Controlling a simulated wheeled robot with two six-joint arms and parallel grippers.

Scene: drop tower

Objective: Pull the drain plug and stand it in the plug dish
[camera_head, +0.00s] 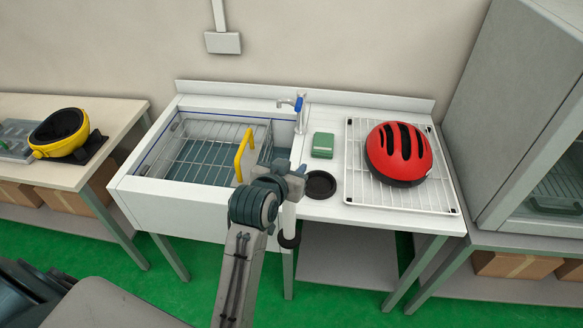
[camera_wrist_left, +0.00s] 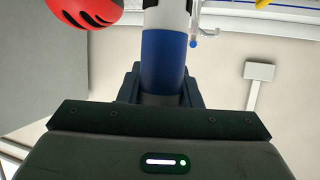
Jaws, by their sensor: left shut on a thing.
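The drain plug (camera_head: 289,217) is a white upright pipe with a black stopper at its lower end. My left gripper (camera_head: 290,180) is shut on its upper part. In the head view the plug shows clear of the sink, with its stopper in front of the counter's front edge; its exact height is hard to judge. In the left wrist view the plug (camera_wrist_left: 163,55) shows a blue band between the jaws (camera_wrist_left: 161,88). The plug dish (camera_head: 320,185) is a round black dish on the counter, just right of the gripper, and looks empty. My right gripper is out of view.
The sink (camera_head: 140,193) holds a wire basket (camera_head: 190,156) with a yellow handle (camera_head: 240,160). A tap (camera_head: 298,112) stands behind. A green block (camera_head: 323,145) and a red helmet (camera_head: 398,153) on a white rack (camera_head: 356,190) lie to the right of the sink.

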